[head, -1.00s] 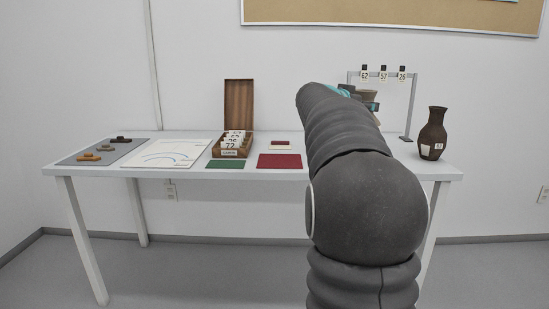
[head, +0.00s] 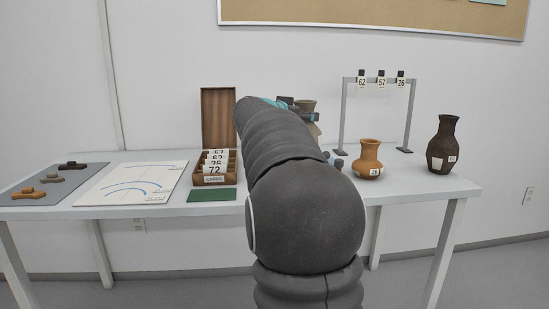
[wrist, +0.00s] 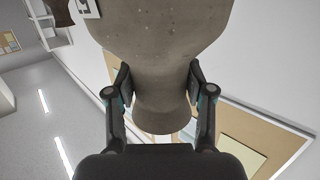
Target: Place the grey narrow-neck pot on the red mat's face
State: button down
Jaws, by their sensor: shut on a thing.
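The grey narrow-neck pot (wrist: 160,45) fills the upper middle of the wrist view. My gripper (wrist: 158,84) is shut on its neck, one finger on each side. In the head view, parts of the pot (head: 306,105) show beyond my arm, above the table; its lower part is mostly hidden. The red mat is not visible now, with my arm across that part of the table.
An orange pot (head: 369,158) and a dark brown vase (head: 443,146) stand right of my arm. A tag stand (head: 408,115) rises behind them. A card box (head: 213,178), green mat (head: 212,195), drawing board (head: 135,184) and grey sherd mat (head: 78,180) lie left.

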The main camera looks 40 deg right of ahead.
jog(key=w+a+f+b, duration=0.3)
jog(key=a+f, duration=0.3)
jog(key=f, duration=0.2)
jog(key=shift+w+a+f+b, duration=0.15)
jog(key=shift+w+a+b, duration=0.05)
jog(key=shift+a+b, duration=0.15)
jog(key=shift+f, duration=0.1)
jog(key=shift+c, duration=2.1)
grip_release()
jog(key=shift+f, duration=0.15)
jog(key=p+v, duration=0.1)
jog(key=v, duration=1.1)
jog(key=shift+p, duration=0.4)
